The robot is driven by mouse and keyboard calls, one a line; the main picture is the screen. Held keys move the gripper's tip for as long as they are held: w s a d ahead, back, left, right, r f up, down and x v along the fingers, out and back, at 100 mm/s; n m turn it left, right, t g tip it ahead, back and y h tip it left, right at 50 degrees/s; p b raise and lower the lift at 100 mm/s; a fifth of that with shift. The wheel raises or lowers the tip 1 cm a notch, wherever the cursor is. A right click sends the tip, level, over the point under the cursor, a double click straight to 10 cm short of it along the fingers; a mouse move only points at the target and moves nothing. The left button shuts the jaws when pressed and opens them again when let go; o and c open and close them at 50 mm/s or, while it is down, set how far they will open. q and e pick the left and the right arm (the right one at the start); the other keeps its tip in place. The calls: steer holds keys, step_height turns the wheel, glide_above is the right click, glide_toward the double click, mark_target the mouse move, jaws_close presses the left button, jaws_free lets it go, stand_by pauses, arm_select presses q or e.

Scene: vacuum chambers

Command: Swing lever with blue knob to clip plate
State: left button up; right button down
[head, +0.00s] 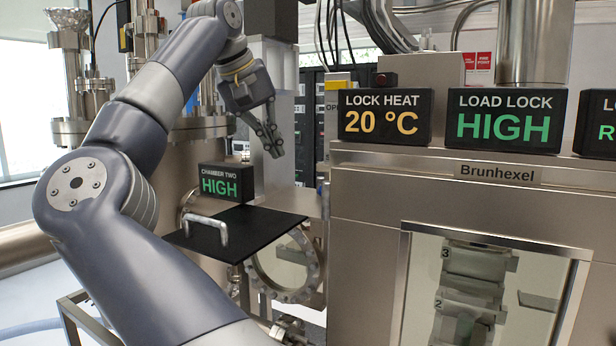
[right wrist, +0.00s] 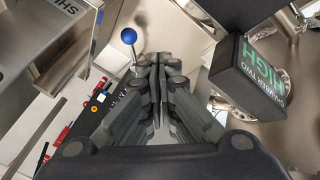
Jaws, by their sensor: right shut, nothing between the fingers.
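The blue knob (right wrist: 129,36) sits on a thin metal lever (right wrist: 134,56) in the right wrist view. It lies just up and left of the tips of my right gripper (right wrist: 156,62). That gripper is shut and empty, and I cannot tell whether a finger touches the lever. I cannot pick out the clip plate for certain. My left gripper is out of view.
The CHAMBER TWO display (head: 226,180) reads HIGH; it also shows in the right wrist view (right wrist: 250,78). A black plate with a metal handle (head: 260,222) lies below it, above a round flanged port (head: 310,270). The load lock cabinet (head: 365,205) stands at right.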

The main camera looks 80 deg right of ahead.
steer(key=p+x, duration=0.2)
steer(key=x, duration=0.6)
steer(key=shift+d+f, duration=0.1)
steer(key=shift+d, duration=0.15)
steer(key=s+d+p, duration=0.1)
steer(key=s+d+f+p, duration=0.1)
steer(key=shift+s+f, duration=0.1)
steer(key=shift+s, duration=0.25)
steer(key=shift+s+d+f, duration=0.15)
steer(key=shift+s, duration=0.4)
steer(key=shift+w, duration=0.1)
